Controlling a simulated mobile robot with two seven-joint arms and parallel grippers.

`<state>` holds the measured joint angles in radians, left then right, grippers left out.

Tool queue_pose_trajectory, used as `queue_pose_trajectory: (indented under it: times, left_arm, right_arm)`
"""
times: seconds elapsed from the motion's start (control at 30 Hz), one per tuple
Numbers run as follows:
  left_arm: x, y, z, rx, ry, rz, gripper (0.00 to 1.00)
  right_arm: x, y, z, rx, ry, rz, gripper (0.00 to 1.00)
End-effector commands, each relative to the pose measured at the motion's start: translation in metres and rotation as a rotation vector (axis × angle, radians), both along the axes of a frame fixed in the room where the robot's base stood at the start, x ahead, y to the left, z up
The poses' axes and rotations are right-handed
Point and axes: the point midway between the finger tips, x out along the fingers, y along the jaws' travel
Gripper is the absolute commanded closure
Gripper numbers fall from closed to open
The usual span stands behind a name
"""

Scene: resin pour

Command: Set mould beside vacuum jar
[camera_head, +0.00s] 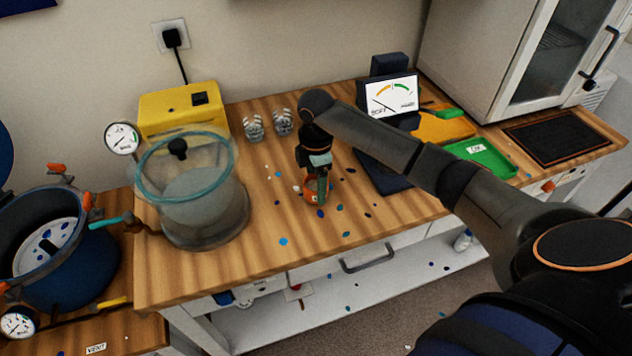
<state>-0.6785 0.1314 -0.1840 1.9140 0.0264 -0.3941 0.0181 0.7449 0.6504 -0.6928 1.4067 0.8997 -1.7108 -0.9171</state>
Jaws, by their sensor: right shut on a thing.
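The vacuum jar (190,205) is a clear glass chamber with a teal rim and a black knob on its lid. It stands at the left end of the wooden bench. My right gripper (318,180) points down over the middle of the bench, to the right of the jar and apart from it. It is shut on a small orange thing (311,188), which looks like the mould and is partly hidden by the fingers. I cannot tell whether it touches the bench top. My left gripper is not in view.
A yellow pump box (180,112) and a gauge (122,138) stand behind the jar. Two small clear cups (254,129) stand at the back. A blue pot (55,255) is at left. A green tray (482,157) lies right. Coloured specks dot the bench between jar and gripper.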

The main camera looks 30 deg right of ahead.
Motion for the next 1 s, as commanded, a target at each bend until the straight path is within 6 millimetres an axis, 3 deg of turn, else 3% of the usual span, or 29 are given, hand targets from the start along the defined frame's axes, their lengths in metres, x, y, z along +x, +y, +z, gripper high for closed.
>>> queue_pose_trajectory:
  times: [0.37, 0.4, 0.63, 1.0]
  left_arm:
    - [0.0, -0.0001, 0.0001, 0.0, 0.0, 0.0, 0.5]
    - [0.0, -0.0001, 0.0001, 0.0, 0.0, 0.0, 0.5]
    - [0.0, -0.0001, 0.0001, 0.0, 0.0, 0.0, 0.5]
    - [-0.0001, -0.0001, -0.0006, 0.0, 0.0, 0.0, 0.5]
  right_arm:
    - [0.0, 0.0005, -0.0042, 0.0, 0.0, 0.0, 0.87]
    - [0.0, 0.0005, -0.0046, 0.0, 0.0, 0.0, 0.27]
    - [0.0, 0.0004, -0.0043, 0.0, 0.0, 0.0, 0.01]
    - [0.001, 0.0002, 0.0039, 0.0, -0.003, -0.001, 0.0]
